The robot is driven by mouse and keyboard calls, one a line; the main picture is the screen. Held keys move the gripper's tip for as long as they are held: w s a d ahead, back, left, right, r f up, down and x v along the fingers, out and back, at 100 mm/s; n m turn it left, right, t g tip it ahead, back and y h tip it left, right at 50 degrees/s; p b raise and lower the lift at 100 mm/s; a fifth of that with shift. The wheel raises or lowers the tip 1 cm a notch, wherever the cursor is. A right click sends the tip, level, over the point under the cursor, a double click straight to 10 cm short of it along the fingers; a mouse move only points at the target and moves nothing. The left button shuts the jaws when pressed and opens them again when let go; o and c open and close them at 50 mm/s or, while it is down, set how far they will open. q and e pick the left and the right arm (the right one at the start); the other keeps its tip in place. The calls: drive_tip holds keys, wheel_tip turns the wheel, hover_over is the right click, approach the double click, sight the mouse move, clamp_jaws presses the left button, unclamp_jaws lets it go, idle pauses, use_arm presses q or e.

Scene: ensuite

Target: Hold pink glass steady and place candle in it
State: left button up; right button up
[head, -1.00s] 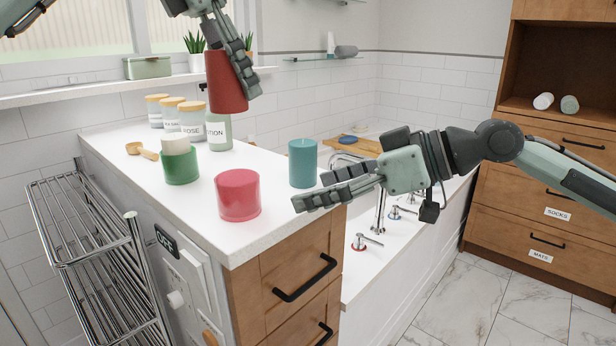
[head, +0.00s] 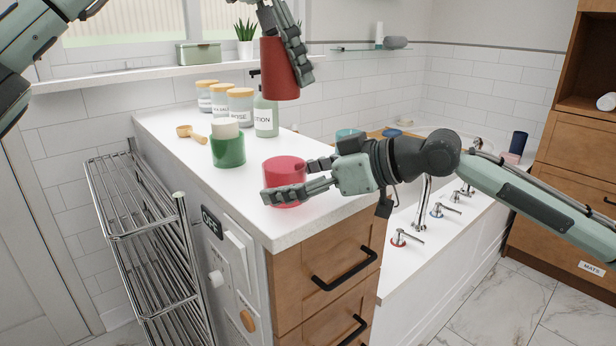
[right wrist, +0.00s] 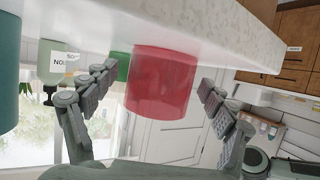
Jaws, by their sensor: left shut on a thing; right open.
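The pink glass (head: 284,173) stands upright near the counter's front end. My right gripper (head: 291,181) is open, with one finger on either side of the glass. In the right wrist view the pink glass (right wrist: 162,82) sits between the spread fingers (right wrist: 157,88), with visible gaps at both sides. My left gripper (head: 286,48) is shut on a red candle (head: 277,72) and holds it upright in the air, above and behind the pink glass. The glass's opening is partly in view, and its lower front is partly hidden by a right finger.
A green glass (head: 228,152) with a white candle (head: 225,128) stands left of the pink glass. A teal cylinder (head: 347,133) is partly hidden behind my right gripper. Jars (head: 241,105), a lotion bottle (head: 266,117) and a wooden scoop (head: 190,133) stand farther back. A towel rack (head: 150,235) is left.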

sight(262, 69)
drive_tip(key=shift+a, duration=0.15)
drive_tip(key=c, duration=1.3)
use_arm(q)
drive_tip(key=shift+f, duration=5.7)
drive_tip(key=o, duration=1.4)
drive_tip(key=shift+r, duration=0.1)
drive_tip(key=v, duration=1.1)
drive_tip(key=shift+s+a+r, duration=0.1)
drive_tip(key=shift+a+r, duration=0.05)
drive_tip(key=shift+r, duration=0.2)
